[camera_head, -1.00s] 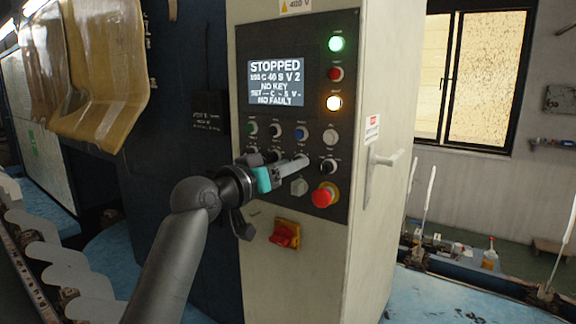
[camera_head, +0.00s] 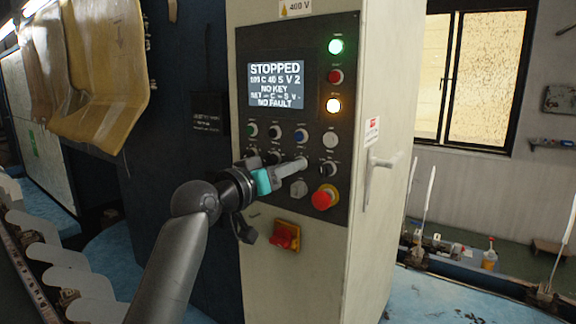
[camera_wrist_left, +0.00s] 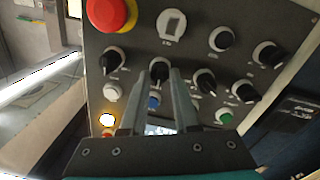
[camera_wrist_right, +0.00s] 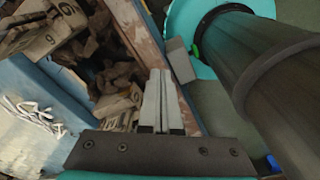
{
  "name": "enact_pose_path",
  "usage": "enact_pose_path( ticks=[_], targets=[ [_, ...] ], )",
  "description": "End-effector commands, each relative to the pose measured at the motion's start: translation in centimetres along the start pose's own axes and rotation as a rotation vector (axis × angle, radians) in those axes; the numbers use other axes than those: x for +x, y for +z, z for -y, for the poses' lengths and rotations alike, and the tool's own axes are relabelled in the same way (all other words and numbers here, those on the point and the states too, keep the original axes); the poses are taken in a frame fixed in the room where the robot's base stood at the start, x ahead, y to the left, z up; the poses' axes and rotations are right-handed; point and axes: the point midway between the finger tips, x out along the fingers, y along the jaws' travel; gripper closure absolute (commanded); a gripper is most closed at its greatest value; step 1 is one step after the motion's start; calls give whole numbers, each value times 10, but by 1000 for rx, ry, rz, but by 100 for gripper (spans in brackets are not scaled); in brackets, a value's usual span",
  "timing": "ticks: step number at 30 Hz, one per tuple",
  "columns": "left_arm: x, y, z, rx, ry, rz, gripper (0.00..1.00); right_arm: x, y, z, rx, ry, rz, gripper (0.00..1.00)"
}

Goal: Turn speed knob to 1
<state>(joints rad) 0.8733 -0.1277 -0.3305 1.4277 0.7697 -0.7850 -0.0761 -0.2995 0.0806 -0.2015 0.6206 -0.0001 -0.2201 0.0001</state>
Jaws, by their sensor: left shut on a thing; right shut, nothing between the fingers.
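The control panel (camera_head: 318,90) on a pale cabinet carries several black knobs; their labels are too small to read, so I cannot tell which is the speed knob by its label. The screen (camera_head: 276,84) reads STOPPED, with "V 2" at the end of its second line, then NO KEY and NO FAULT. My left gripper (camera_head: 302,162) reaches the lower panel. In the left wrist view its fingers (camera_wrist_left: 164,78) are shut on a black knob (camera_wrist_left: 159,66) with a white pointer line. My right gripper (camera_wrist_right: 158,74) is shut and empty, away from the panel.
A red emergency button (camera_head: 325,196) sits just right of the left gripper, and a red-yellow switch (camera_head: 285,235) sits below. A door handle (camera_head: 378,162) sticks out on the cabinet's side. Below the right gripper lie boxes (camera_wrist_right: 58,25) and a blue surface (camera_wrist_right: 45,82).

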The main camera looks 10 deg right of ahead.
Motion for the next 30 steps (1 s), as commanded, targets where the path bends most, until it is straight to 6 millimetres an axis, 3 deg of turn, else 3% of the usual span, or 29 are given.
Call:
enact_pose_path(
  ticks=[18,30],
  targets=[
    [0,-1,0,-485,5,-19,100,-50,-4,-1,1,0,1,100],
    [0,1,1,-697,7,-28,100,-67,-5,-1,2,0,1,100]
  ],
)
